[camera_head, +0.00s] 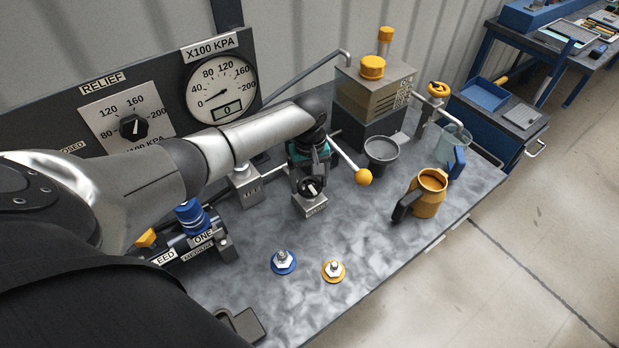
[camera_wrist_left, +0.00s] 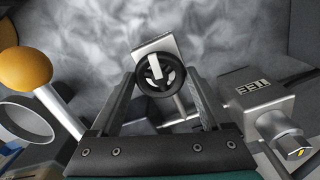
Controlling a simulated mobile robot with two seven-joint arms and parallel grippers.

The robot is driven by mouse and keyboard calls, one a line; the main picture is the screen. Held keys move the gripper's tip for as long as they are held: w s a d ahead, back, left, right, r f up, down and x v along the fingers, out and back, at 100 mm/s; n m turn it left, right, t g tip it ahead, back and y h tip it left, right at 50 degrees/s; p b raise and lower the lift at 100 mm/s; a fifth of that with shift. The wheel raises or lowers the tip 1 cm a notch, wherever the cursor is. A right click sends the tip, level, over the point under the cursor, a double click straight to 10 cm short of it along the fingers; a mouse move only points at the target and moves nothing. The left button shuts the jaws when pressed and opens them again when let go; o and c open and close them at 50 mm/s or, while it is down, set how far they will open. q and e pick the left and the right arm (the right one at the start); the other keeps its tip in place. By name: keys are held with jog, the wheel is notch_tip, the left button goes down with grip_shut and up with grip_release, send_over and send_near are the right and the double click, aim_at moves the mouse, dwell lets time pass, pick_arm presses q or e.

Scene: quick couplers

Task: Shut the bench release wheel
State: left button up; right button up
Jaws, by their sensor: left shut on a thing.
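The release wheel is a small black spoked wheel with a white bar across it. It sits on a small grey metal block (camera_head: 310,205) on the bench, and in the left wrist view the wheel (camera_wrist_left: 160,76) lies between the fingertips. My left gripper (camera_head: 309,181) reaches down over the block from above. Its two fingers, seen in the left wrist view (camera_wrist_left: 161,82), are shut on opposite sides of the wheel's rim. The wheel is partly hidden in the head view by the gripper. My right gripper is not in view.
A lever with a yellow ball (camera_head: 363,176) stands close right of the gripper. A grey cup (camera_head: 381,153), an orange jug (camera_head: 429,190) and a tank (camera_head: 373,95) lie farther right. Blue and yellow couplers (camera_head: 333,270) stand in front. A gauge panel (camera_head: 222,90) rises behind.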

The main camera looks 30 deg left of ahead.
pick_arm(q)
jog(key=m+p, duration=0.2)
jog(key=m, duration=0.1)
jog(key=shift+r, duration=0.15)
jog(key=m+p, duration=0.1)
jog(key=m, duration=0.3)
jog(key=shift+p, duration=0.3)
jog(key=m, duration=0.4)
jog(key=shift+m+p, duration=0.3)
jog(key=shift+p, duration=0.1)
jog(key=m, duration=0.4)
jog(key=shift+m, duration=0.3)
jog(key=m, duration=0.4)
jog(key=shift+w, duration=0.1)
jog(key=m, duration=0.5)
jog(key=m+b, duration=0.1)
jog(key=m, duration=0.3)
jog(key=shift+m, duration=0.3)
jog(key=shift+m+b, duration=0.6)
jog(key=shift+m, duration=1.7)
